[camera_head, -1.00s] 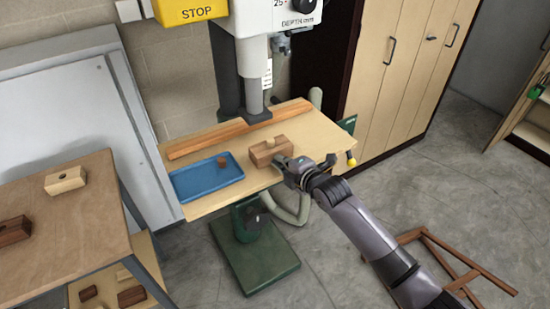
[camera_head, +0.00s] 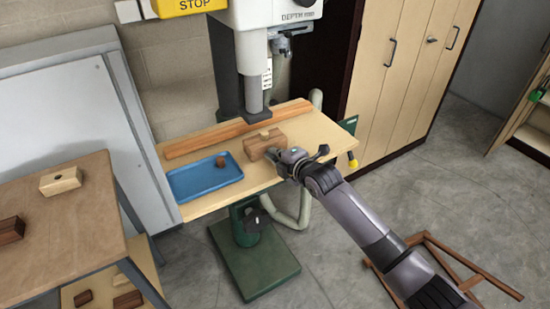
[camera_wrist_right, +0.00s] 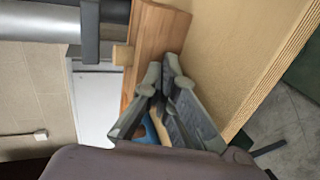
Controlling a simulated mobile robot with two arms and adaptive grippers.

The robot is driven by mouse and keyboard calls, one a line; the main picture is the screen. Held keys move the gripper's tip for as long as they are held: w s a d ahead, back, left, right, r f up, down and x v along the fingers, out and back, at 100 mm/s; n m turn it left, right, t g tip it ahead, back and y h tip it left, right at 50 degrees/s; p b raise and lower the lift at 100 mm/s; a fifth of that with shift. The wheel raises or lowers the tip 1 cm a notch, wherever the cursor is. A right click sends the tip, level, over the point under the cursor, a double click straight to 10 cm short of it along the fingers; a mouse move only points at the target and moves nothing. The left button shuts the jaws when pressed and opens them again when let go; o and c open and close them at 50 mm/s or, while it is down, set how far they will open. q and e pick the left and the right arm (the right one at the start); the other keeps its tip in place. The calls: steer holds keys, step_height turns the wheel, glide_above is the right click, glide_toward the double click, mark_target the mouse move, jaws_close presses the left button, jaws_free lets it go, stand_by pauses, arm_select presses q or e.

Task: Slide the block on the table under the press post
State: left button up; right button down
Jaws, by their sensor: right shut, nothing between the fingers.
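The brown wooden block (camera_head: 256,152), with a small light peg on its top, sits on the pale table in front of the press post (camera_head: 257,112). The post hangs above and just behind the block. My right gripper (camera_head: 277,156) is shut and empty, its fingertips at the near right side of the block; they look to be touching it. In the right wrist view the closed fingers (camera_wrist_right: 164,72) are against or very near the wooden block (camera_wrist_right: 152,40), and the light peg (camera_wrist_right: 122,54) sticks out from it. My left gripper is not in view.
A long wooden fence (camera_head: 205,142) crosses the table behind the block. A blue tray (camera_head: 190,192) with a small brown piece (camera_head: 221,161) lies to the left. A yellow-tipped handle (camera_head: 352,160) is at the table's right edge. Another bench (camera_head: 80,225) stands at left.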

mark_target(270, 145)
steer(key=shift+w+a+f+b, duration=0.1)
steer(key=shift+w+a+b, duration=0.9)
steer(key=shift+w+b, duration=0.45)
steer(key=shift+w+a+b, duration=1.05)
steer(key=shift+w+b, duration=0.3)
steer(key=shift+b, duration=0.8)
steer(key=p+v, duration=0.3)
steer(key=p, duration=0.1)
steer(key=shift+s+d+p, duration=0.25)
steer(key=shift+p, duration=0.15)
steer(key=s+d+p, duration=0.1)
steer(key=p, duration=0.1)
steer(key=s+d+p, duration=0.1)
steer(key=s+p, duration=0.1)
steer(key=shift+s+d, duration=0.1)
steer(key=shift+d, duration=0.05)
steer(key=shift+s+d+p, duration=0.45)
steer(key=shift+s+p, duration=0.2)
steer(key=shift+s, duration=0.05)
